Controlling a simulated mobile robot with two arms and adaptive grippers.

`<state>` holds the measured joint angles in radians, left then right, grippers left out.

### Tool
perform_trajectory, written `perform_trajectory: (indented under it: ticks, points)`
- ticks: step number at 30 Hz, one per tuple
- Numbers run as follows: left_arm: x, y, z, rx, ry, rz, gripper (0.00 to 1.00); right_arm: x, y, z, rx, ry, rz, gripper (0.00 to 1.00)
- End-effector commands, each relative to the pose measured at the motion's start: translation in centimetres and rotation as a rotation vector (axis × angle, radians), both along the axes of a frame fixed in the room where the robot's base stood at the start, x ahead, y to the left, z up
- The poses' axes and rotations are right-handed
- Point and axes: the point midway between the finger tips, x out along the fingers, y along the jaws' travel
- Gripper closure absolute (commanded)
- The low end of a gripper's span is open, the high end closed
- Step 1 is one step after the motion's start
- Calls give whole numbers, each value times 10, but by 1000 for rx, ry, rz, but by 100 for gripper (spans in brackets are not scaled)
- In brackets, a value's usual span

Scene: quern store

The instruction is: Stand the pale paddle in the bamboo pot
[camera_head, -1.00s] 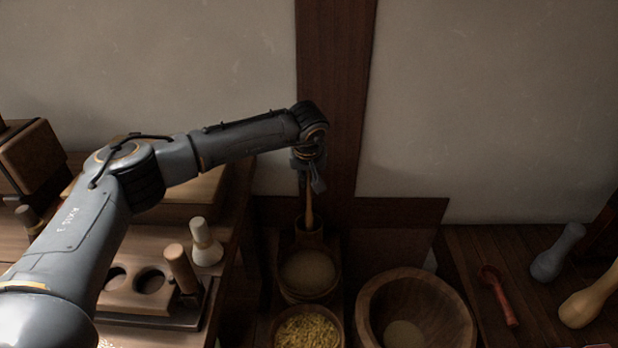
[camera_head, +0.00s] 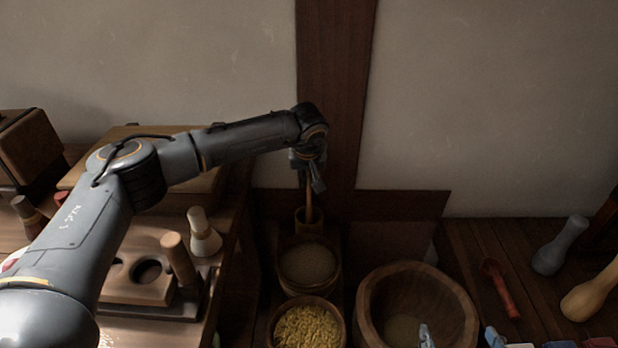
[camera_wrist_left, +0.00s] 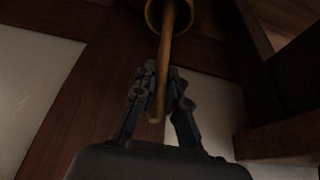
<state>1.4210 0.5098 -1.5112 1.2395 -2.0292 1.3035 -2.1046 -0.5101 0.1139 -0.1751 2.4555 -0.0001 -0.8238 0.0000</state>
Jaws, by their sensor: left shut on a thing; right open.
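The pale paddle (camera_head: 309,200) is a slim wooden stick, upright with a slight tilt. My left gripper (camera_head: 312,182) is shut on its upper part. The bamboo pot (camera_head: 309,224) is a small round cup right below. The paddle's lower end goes down inside the pot's rim and is hidden there. In the left wrist view, the paddle (camera_wrist_left: 163,62) runs from between my fingers (camera_wrist_left: 160,98) into the pot's rim (camera_wrist_left: 152,17); whether it touches the bottom cannot be seen. My right gripper (camera_head: 459,338) is open at the bottom edge, only its fingertips showing.
In front of the pot stand a bowl of brown grain (camera_head: 308,264) and a bowl of yellow grain (camera_head: 309,328). A large wooden bowl (camera_head: 375,300) is to the right. A red scoop (camera_head: 500,287) and a grey pestle (camera_head: 559,246) lie further right. A dark post (camera_head: 335,95) rises behind.

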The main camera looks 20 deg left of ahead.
Motion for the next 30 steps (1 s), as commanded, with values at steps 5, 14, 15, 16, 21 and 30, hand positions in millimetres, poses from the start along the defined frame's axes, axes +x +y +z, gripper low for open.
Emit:
perform_trajectory:
  ticks: [5,14,15,16,21,30]
  points:
    - [0,0,-1,0,0,0,100,1,1,1,2,-9,1,0]
    - [0,0,-1,0,0,0,61,1,1,1,2,-8,1,0]
    - [0,0,-1,0,0,0,61,1,1,1,2,-8,1,0]
    - [0,0,-1,0,0,0,61,1,1,1,2,-7,1,0]
    - [0,0,-1,0,0,0,61,1,1,1,2,-7,1,0]
    - [-10,-3,28,-1,-4,-3,61,1,0,2,2,-9,0,0]
